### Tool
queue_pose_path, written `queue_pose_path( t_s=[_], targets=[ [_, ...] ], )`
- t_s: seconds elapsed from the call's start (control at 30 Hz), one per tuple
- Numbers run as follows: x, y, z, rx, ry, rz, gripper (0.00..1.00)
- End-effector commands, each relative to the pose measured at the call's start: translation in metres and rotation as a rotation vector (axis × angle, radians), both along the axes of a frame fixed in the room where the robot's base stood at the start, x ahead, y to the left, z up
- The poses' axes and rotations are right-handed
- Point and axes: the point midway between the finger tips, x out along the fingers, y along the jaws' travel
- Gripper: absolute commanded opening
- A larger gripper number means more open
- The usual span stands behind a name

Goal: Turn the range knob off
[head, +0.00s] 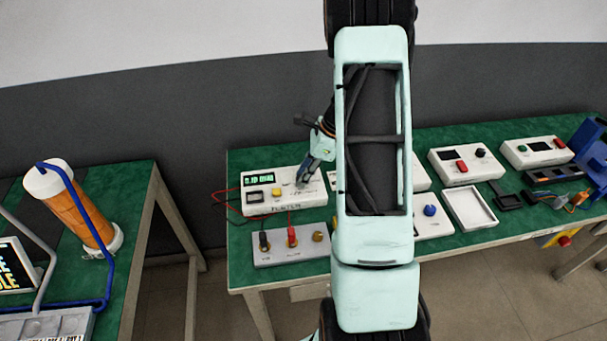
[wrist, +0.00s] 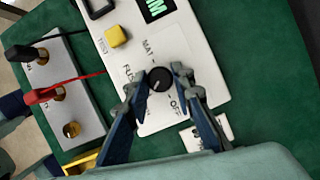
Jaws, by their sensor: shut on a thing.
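The range knob (wrist: 158,79) is a round dark dial on a white meter box (wrist: 187,57) in the wrist view. Labels around it include "OFF" and "MAT"; its pointer mark is too small to read surely. My gripper (wrist: 160,88) has its two fingers on either side of the knob, shut on it. In the head view my gripper (head: 305,180) reaches down to the right part of the same meter box (head: 312,199), and the knob is hidden there by the fingers. The meter's green display (head: 259,180) is lit.
A yellow button (wrist: 116,36) sits on the meter near the knob. A grey terminal block (wrist: 70,100) with black and red plugs stands beside it, its leads running to the meter. Other white boxes (head: 463,165) and a tray (head: 470,208) lie on the green bench to the right.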

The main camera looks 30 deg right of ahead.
Motion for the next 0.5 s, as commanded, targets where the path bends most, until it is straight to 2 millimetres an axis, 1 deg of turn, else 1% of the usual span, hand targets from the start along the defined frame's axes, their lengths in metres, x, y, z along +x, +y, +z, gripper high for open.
queue_pose_path(
  t_s=[0.17, 0.5],
  targets=[
    [0.0014, -0.001, -0.0003, 0.0, 0.0, 0.116, 0.0],
    [0.0032, -0.0012, -0.0005, 0.0, 0.0, 0.431, 0.0]
  ],
)
